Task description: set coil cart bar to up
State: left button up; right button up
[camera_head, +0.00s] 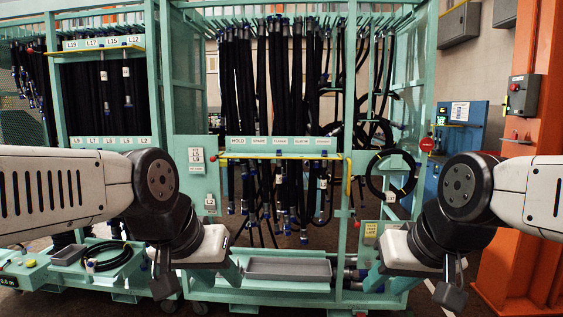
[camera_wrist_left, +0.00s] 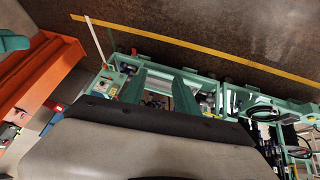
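A yellow bar (camera_head: 280,156) runs level across the front of the middle teal hose rack, just below a row of labels. Its left end has a red knob, and a yellow piece hangs down at its right end. Another yellow bar (camera_head: 100,53) crosses the left rack under its upper labels. I cannot tell which of them is the coil cart bar. My left gripper (camera_head: 228,268) is low in front of the middle rack, apart from both bars. In the left wrist view its teal fingers (camera_wrist_left: 160,84) are spread with nothing between them. My right gripper (camera_head: 385,276) is low at the right, its opening unclear.
A grey tray (camera_head: 288,269) sits low on the middle rack. A black hose coil (camera_head: 391,174) hangs at its right. Another coil (camera_head: 107,256) lies at the lower left. A blue cabinet (camera_head: 462,125) and an orange column (camera_head: 545,90) stand at the right.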

aim_at(212, 160)
jog(key=i+j, duration=0.4)
jog(key=i, duration=0.15)
jog(key=i+j, duration=0.35)
jog(key=i, duration=0.2)
jog(key=j+u, duration=0.05)
